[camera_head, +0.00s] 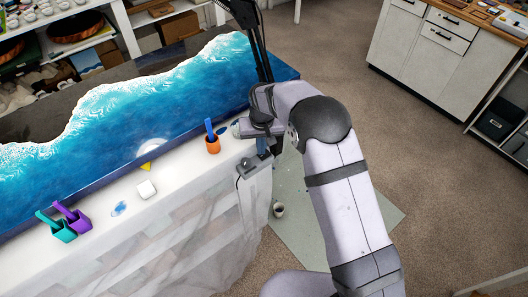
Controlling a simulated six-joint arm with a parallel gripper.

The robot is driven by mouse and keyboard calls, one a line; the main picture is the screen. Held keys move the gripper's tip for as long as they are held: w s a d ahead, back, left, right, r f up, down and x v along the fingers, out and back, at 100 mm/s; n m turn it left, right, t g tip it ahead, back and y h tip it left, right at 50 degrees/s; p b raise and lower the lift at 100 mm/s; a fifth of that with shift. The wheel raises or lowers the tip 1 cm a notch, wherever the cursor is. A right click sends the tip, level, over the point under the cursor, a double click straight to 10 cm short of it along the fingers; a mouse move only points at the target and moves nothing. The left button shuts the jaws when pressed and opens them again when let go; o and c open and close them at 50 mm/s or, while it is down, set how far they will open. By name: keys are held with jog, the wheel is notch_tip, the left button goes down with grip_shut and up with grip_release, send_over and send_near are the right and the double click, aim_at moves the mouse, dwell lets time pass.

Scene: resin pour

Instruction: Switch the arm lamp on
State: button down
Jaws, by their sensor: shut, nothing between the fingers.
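The arm lamp shows only as a slim black post (258,45) at the top of the view, rising beside the table's far right corner. Its head is out of the frame. My gripper (256,160) is at the right end of the table's near edge, low in front of the post, partly hidden by my own wrist. It is shut and empty. A small grey part with a thin dark cable shows at the table edge there; I cannot tell whether it belongs to the lamp or to my wrist. No lamp switch can be made out clearly.
A blue and white wave-patterned resin slab (150,105) covers the table. A small cup (279,210) is on the floor mat. White cabinets (420,45) stand behind right.

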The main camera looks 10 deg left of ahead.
jog(key=shift+r+p, duration=1.75)
jog(key=shift+r, duration=1.1)
jog(key=s+d+f+n+g+h, duration=0.1)
jog(key=s+d+f+g, duration=0.2)
jog(key=s, duration=0.5)
jog(key=s+d+f+n+g, duration=0.1)
jog(key=s+d+f, duration=0.2)
jog(key=s+d, duration=0.35)
jog(key=s+d+r+m, duration=0.1)
jog(key=s+d+r, duration=0.35)
jog(key=s, duration=0.35)
jog(key=s+d+r+m, duration=0.1)
jog(key=s+d+r, duration=0.2)
jog(key=s+d, duration=0.35)
jog(key=w+d+r+m+t, duration=0.1)
jog(key=d+r+m+t, duration=0.1)
jog(key=r, duration=0.3)
jog(key=shift+d+r+m+y, duration=0.3)
jog(key=shift+d+m, duration=0.2)
